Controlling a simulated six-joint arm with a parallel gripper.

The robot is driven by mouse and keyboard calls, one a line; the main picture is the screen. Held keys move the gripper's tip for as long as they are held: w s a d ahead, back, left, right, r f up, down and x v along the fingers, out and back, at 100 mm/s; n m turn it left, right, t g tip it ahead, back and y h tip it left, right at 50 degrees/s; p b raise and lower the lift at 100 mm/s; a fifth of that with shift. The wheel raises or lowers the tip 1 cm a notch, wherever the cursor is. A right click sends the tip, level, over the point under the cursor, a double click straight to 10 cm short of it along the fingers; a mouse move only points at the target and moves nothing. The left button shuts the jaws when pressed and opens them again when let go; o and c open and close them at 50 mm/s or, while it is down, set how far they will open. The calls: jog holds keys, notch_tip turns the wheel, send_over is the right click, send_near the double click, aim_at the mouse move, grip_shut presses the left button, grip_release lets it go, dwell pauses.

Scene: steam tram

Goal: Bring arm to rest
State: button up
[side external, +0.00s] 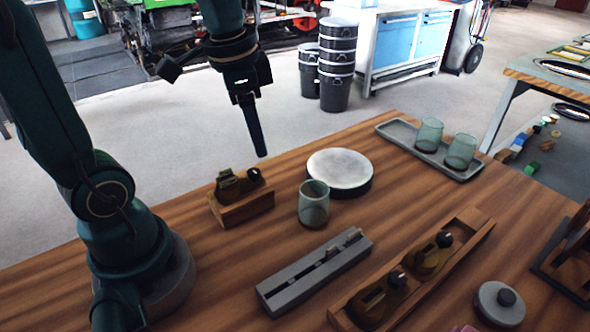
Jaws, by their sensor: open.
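My arm rises from its base at the left of the wooden table. My gripper (261,154) hangs down above the table's far edge, fingers pointing down, with nothing seen between them. The fingers overlap from this side, so the gap between them is hidden. Below it and to the left, a brown tool (238,184) sits on a wooden block (243,207). A round pale-topped disc (340,170) lies to its right on the table. The gripper touches neither.
A green glass (313,205) stands before the disc. A grey tray (398,132) holds two more glasses. A slotted grey block (314,273), a wooden tray (476,220) with two brown tools, a knobbed lid (499,304) and a dark rack (565,262) stand nearer.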

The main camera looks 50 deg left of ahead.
jog(key=s+d+n+t, duration=0.3)
jog(key=s+d+n, duration=0.1)
jog(key=s+d, duration=0.1)
jog(key=shift+s+d+h, duration=0.3)
jog(key=shift+s+d, duration=0.1)
jog(key=shift+s, duration=0.4)
